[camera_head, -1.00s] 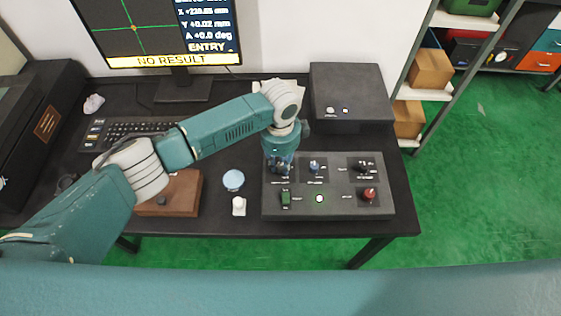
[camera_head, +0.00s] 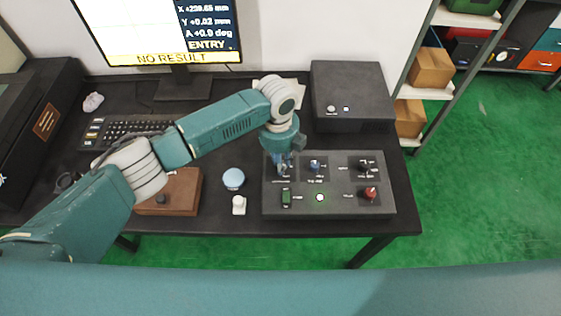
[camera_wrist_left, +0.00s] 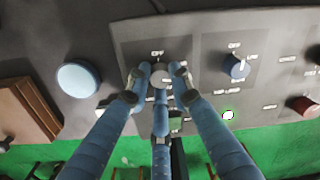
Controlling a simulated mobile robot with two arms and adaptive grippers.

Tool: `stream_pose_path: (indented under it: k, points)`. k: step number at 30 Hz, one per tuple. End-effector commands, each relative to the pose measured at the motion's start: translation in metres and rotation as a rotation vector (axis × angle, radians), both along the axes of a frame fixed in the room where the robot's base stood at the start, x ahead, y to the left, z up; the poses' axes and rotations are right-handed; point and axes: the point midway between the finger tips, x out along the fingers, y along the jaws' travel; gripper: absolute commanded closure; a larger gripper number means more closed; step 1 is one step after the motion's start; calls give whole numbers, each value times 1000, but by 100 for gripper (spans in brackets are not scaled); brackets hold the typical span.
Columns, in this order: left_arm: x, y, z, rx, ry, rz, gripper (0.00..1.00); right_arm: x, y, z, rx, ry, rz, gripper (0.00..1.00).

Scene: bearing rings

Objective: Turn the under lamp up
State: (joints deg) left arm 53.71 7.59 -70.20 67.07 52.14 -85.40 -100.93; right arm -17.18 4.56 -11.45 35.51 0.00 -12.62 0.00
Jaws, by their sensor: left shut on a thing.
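The dark control panel (camera_head: 330,207) lies at the right front of the table, with several knobs and a lit white-green button (camera_head: 320,197). My left gripper (camera_head: 282,168) reaches down onto the panel's upper left corner. In the left wrist view its blue fingers (camera_wrist_left: 160,80) are closed around a grey round knob (camera_wrist_left: 160,77), under an "OFF" mark. The lettering below that knob is hidden by the fingers. A second, blue knob (camera_head: 315,166) stands to its right and also shows in the wrist view (camera_wrist_left: 236,67). The monitor (camera_head: 160,30) has a bright white picture. My right gripper is not in view.
A red knob (camera_head: 369,193) and a black knob (camera_head: 364,167) sit on the panel's right side. A green switch (camera_head: 286,198) is below the gripper. A dark box (camera_head: 350,95) stands behind the panel. A pale blue disc (camera_head: 233,179) lies left of it.

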Motion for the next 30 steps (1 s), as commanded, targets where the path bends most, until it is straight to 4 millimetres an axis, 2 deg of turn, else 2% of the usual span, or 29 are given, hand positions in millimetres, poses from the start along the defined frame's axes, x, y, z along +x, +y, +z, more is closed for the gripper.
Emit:
stream_pose_path:
  k: [9,24,25,27,28,30]
  points:
    - [0,-3,1,-5,-1,-113,100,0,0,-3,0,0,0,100]
    - [-1,-2,1,-5,0,-132,100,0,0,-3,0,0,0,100]
    - [-1,-2,1,-5,0,-132,77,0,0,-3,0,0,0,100]
    - [-1,-2,1,-5,0,-132,63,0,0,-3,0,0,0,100]
    - [-1,-2,1,-5,0,-132,60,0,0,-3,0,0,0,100]
    - [0,-2,1,-3,0,-131,60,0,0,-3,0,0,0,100]
